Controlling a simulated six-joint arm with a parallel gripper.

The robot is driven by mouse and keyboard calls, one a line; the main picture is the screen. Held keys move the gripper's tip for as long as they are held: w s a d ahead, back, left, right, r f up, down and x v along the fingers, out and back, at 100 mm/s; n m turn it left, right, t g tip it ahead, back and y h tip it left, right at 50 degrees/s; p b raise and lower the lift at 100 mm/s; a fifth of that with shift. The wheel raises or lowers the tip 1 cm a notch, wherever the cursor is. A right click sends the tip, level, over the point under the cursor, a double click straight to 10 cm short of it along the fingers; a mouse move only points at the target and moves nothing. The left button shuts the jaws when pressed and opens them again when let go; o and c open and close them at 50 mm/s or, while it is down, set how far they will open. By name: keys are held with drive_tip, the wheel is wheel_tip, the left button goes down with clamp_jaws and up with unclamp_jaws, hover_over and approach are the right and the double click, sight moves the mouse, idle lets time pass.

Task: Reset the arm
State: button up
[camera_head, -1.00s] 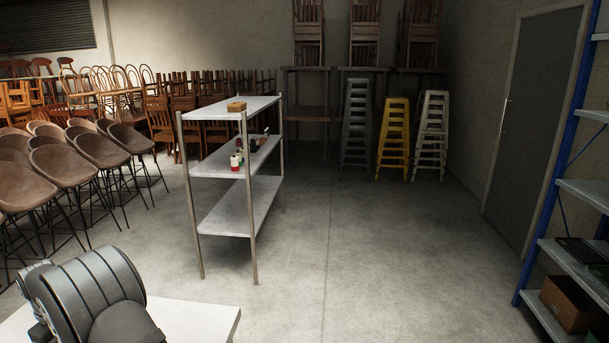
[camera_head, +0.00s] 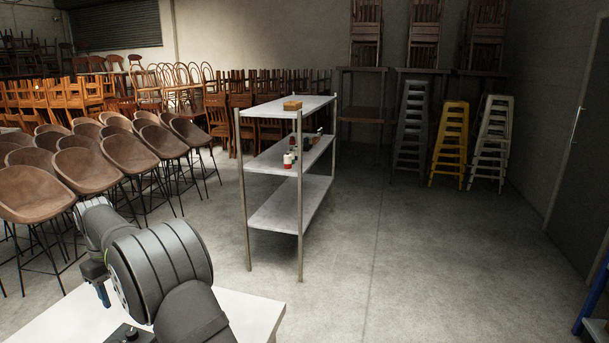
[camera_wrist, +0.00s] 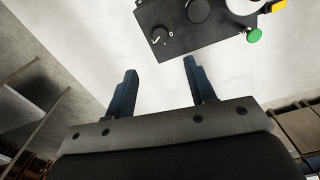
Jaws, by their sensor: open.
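My gripper (camera_wrist: 160,72) is open in the wrist view, with two dark blue fingers apart and nothing between them. In the head view my arm is at the lower left, over a white table (camera_head: 258,308). A small dark part with a blue tip hangs at the arm's left side there and looks like the gripper. The wrist view shows the white tabletop (camera_wrist: 90,60) beyond the fingers. A dark control box (camera_wrist: 180,40) with knobs lies on it past the fingertips, apart from them. A green button (camera_wrist: 254,35) is at its right end.
A metal shelf rack (camera_head: 299,165) holding small bottles (camera_head: 288,161) and a box (camera_head: 292,105) stands beyond the table. Brown bar chairs (camera_head: 85,170) crowd the left. Yellow stools (camera_head: 450,140) stand at the back right. Open floor (camera_head: 420,260) lies right of the rack.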

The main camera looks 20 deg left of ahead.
sight(131, 331)
wheel_tip(131, 331, down, 13)
drive_tip(key=shift+f, duration=0.15)
drive_tip(key=shift+n, duration=0.5)
drive_tip(key=n, duration=1.1)
drive_tip(key=shift+r, duration=1.7)
